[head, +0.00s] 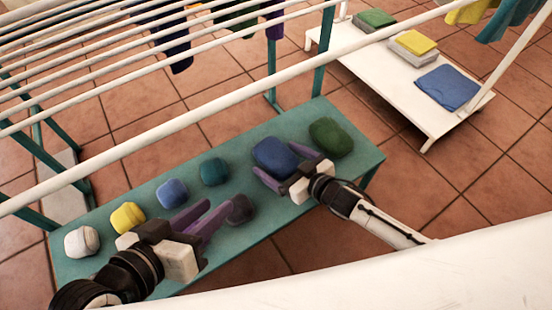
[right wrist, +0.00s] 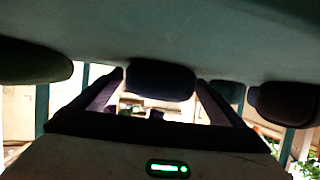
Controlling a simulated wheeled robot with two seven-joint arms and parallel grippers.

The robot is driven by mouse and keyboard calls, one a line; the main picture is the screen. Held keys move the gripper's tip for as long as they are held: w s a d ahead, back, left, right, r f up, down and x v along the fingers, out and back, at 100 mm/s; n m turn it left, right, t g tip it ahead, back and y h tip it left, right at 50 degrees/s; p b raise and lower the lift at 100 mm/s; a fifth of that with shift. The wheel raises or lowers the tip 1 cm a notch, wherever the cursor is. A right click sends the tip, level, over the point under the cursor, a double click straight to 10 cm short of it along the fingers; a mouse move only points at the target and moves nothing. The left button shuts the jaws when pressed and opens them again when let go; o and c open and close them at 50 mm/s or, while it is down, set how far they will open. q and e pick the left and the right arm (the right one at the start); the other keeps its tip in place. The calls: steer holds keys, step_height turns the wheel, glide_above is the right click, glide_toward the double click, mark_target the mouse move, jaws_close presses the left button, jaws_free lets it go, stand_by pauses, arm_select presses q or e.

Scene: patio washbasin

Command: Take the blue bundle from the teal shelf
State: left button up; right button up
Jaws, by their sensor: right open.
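The teal shelf (head: 262,228) bears a row of rolled bundles. A dark blue bundle (head: 273,157) lies towards its right end, and a lighter blue bundle (head: 172,192) lies further left. My right gripper (head: 273,159) is open, with its purple fingers on either side of the dark blue bundle. In the right wrist view the dark blue bundle (right wrist: 161,80) shows between the fingertips; I cannot tell whether they touch it. My left gripper (head: 222,205) is open and empty, over the front of the shelf near a dark purple bundle (head: 241,209).
Green (head: 331,137), teal (head: 214,171), yellow (head: 128,217) and white (head: 82,241) bundles share the shelf. White drying-rack bars (head: 215,105) cross above its far side. A low white table (head: 385,88) with folded cloths stands behind right.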

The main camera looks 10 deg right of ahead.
steer(key=c, duration=1.1)
steer(key=shift+c, duration=0.4)
steer(key=shift+r, duration=0.15)
